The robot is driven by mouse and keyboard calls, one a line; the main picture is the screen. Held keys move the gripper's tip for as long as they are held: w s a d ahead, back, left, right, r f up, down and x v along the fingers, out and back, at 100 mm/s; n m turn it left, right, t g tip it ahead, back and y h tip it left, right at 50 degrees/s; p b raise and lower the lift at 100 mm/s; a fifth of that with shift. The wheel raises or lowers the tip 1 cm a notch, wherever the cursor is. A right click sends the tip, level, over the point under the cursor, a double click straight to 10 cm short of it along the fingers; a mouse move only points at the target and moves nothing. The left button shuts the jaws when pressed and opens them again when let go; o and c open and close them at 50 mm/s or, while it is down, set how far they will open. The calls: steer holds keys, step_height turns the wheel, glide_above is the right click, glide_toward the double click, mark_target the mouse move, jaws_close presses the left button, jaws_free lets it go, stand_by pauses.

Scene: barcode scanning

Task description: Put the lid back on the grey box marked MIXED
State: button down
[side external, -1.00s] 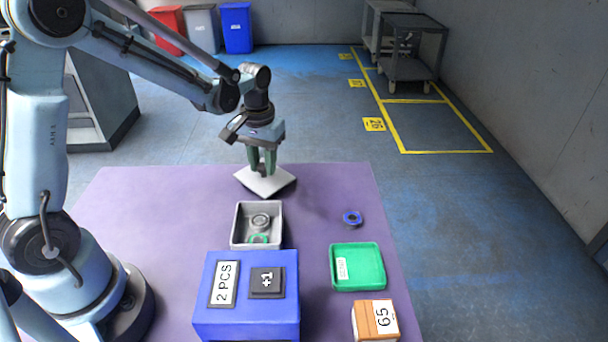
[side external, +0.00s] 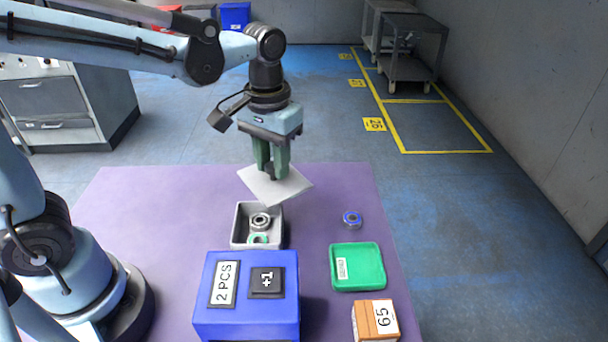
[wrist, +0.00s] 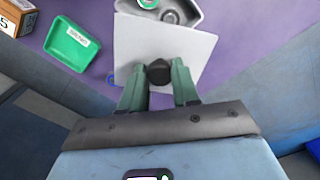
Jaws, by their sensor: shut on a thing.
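My gripper (side external: 271,168) is shut on the dark knob of a flat, light grey square lid (side external: 285,190). In the wrist view the green fingers of my gripper (wrist: 159,75) close on the knob, with the lid (wrist: 190,45) below them. The lid is held above the table, turned relative to the box, at the far edge of the open grey box (side external: 237,232) in the side view. The box holds a metal bearing (side external: 261,221) and a green ring-like part (side external: 258,239). The lid hides part of the box's far rim. No MIXED marking is readable.
A blue box (side external: 205,318) labelled 2 PCS stands in front of the grey box. To the right are a green tray (side external: 365,268), a loose blue-ringed bearing (side external: 352,219) and a cardboard box (side external: 375,322) marked 65. The purple table (side external: 150,210) is bare on the left.

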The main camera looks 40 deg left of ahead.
mark_target(259, 188)
steer(key=s+m, duration=0.3)
steer(key=m, duration=0.1)
steer(key=shift+s+r+m, duration=0.1)
steer(key=shift+s+m, duration=0.1)
steer(key=shift+m, duration=0.1)
steer(key=shift+s+f+m, duration=0.25)
steer(key=shift+f+m, duration=0.1)
steer(key=shift+f, duration=0.7)
steer(key=shift+s+f+m, duration=0.2)
steer(key=shift+f+m, duration=0.2)
steer(key=shift+f, duration=0.6)
steer(key=shift+s+f+m, duration=0.25)
steer(key=shift+f+m, duration=0.1)
steer(key=shift+f, duration=0.7)
steer(key=shift+f, duration=0.3)
steer(key=shift+c, duration=1.3)
jaws_free()
steer(key=shift+r, duration=3.5)
